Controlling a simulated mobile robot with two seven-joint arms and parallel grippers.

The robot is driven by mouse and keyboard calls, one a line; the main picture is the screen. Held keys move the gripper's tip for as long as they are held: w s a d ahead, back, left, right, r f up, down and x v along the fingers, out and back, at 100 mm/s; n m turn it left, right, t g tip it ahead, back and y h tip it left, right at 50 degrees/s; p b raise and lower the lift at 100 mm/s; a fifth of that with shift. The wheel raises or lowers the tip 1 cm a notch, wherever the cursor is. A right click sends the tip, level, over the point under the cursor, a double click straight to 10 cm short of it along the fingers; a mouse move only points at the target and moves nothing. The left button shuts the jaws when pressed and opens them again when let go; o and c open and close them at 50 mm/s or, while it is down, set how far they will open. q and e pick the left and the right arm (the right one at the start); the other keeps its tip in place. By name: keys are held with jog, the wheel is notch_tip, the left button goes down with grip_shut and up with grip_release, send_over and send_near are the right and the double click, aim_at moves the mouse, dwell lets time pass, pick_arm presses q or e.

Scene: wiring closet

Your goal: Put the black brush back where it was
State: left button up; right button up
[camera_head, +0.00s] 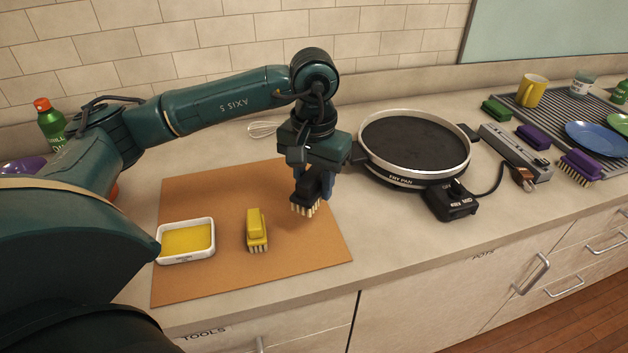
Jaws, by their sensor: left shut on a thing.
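The black brush (306,204) has pale bristles that point down. My left gripper (313,182) is shut on it, over the right part of the brown mat (200,283). I cannot tell whether the bristles touch the mat. A yellow brush (256,228) stands on the mat to the left of the black brush. A white dish (186,255) with a yellow filling lies at the mat's left side. My right gripper is not in view.
A round fry pan (415,145) with a black control box (452,200) stands right of the mat. Further right are a power strip (515,150), a ribbed mat with a yellow mug (531,90), a blue plate (596,137) and purple brushes. A whisk (262,129) lies behind.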

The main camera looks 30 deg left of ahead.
aim_at(314, 228)
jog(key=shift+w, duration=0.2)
